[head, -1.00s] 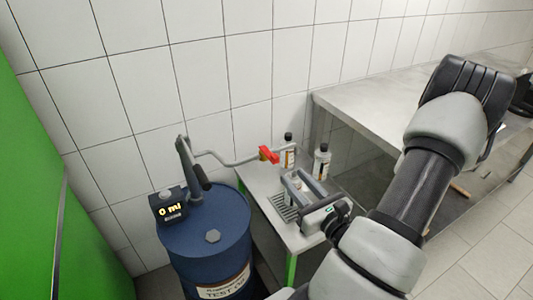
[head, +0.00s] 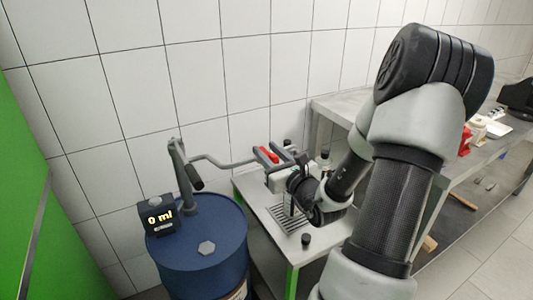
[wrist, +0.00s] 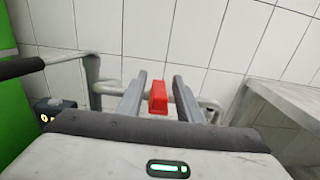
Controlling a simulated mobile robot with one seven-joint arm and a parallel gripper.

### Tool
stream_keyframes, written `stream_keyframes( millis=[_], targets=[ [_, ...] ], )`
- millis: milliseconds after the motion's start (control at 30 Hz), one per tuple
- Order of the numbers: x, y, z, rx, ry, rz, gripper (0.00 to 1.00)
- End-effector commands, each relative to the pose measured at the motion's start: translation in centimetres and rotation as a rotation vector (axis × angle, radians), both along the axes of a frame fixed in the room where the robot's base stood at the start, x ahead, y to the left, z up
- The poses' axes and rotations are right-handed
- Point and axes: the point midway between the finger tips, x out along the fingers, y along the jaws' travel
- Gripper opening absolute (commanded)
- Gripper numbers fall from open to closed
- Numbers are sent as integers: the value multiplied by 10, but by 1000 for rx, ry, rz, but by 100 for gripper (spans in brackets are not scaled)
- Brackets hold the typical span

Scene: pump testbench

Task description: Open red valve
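The red valve (head: 269,155) is a small red handle at the end of the grey pipe (head: 225,162) coming from the barrel pump. In the wrist view the red valve (wrist: 158,97) stands between the two fingers, with a gap on each side. My gripper (wrist: 158,88) is open around it, and neither finger appears to touch it. In the head view my gripper (head: 270,151) reaches the valve from the right, with a finger on either side. The valve's lower part and the pipe outlet are partly hidden by my gripper.
A blue drum (head: 198,262) carries the pump and a display (head: 160,218) reading 0 ml. A small table with a drip grate (head: 284,219) stands below the valve. Black-capped bottles are partly hidden behind my arm. A grey workbench (head: 345,105) is at right; a tiled wall is behind.

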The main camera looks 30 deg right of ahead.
Motion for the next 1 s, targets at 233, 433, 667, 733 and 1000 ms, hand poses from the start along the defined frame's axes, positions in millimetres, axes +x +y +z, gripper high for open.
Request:
stream_keyframes(
  millis=[233,433,667,733,1000],
  targets=[
    [8,0,0,1,0,0,33],
    [8,0,0,0,0,0,24],
    [7,0,0,0,0,0,0],
    [7,0,0,0,0,0,0],
    [7,-3,1,-1,0,34,0]
  ],
)
